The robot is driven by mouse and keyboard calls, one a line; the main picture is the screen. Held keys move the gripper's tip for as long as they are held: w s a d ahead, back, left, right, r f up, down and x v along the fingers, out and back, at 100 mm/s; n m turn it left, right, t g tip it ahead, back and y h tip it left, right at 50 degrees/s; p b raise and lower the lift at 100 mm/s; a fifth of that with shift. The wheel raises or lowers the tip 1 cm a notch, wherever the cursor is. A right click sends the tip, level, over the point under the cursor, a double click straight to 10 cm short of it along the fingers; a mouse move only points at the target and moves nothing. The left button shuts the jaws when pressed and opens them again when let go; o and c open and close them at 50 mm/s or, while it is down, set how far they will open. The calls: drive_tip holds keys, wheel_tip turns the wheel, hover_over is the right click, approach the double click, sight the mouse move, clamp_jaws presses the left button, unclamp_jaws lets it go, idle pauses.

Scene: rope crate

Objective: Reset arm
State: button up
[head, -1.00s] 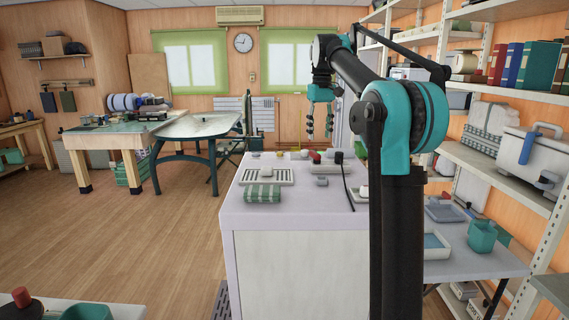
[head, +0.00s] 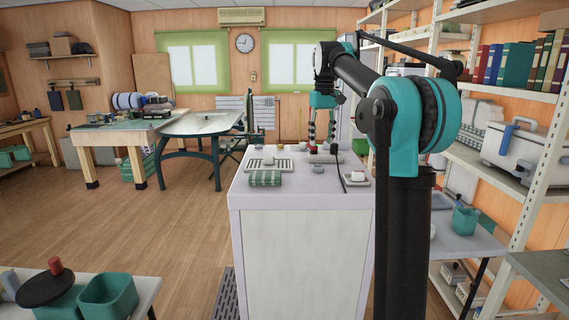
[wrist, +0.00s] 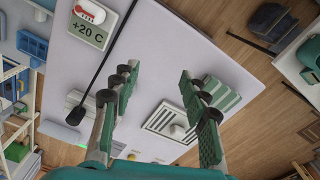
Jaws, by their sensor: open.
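My gripper (head: 322,132) is teal and black and hangs fingers down over the far part of the light counter (head: 300,198). In the wrist view my gripper (wrist: 158,88) has its two fingers spread wide apart. Nothing is held between them, and bare counter top shows in the gap. My arm is bent at the teal elbow joint and reaches forward over the counter.
White shelving (head: 540,170) stands right. Teal bins (head: 108,295) stand front left. Wooden floor is open at left.

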drive_tip(key=s+d+f, duration=0.1)
drive_tip(key=s+f, duration=0.2)
drive_tip(key=f, duration=0.2)
drive_tip(key=s+d+f+m+t, duration=0.1)
drive_tip(key=s+f, duration=0.3)
drive_tip(key=f, duration=0.2)
drive_tip(key=s+d+f+m+t, duration=0.1)
drive_tip(key=s+d+f, duration=0.1)
drive_tip(key=s+f, duration=0.2)
wheel_tip(320, 180, down, 2)
drive_tip(key=shift+f, duration=0.2)
drive_tip(key=s+d+f+m+t, duration=0.2)
drive_tip(key=s+f, duration=1.8)
drive_tip(key=s, duration=0.2)
drive_tip(key=shift+s+d+f, duration=0.15)
drive_tip(key=shift+d+f, duration=0.05)
drive_tip(key=shift+d, duration=0.1)
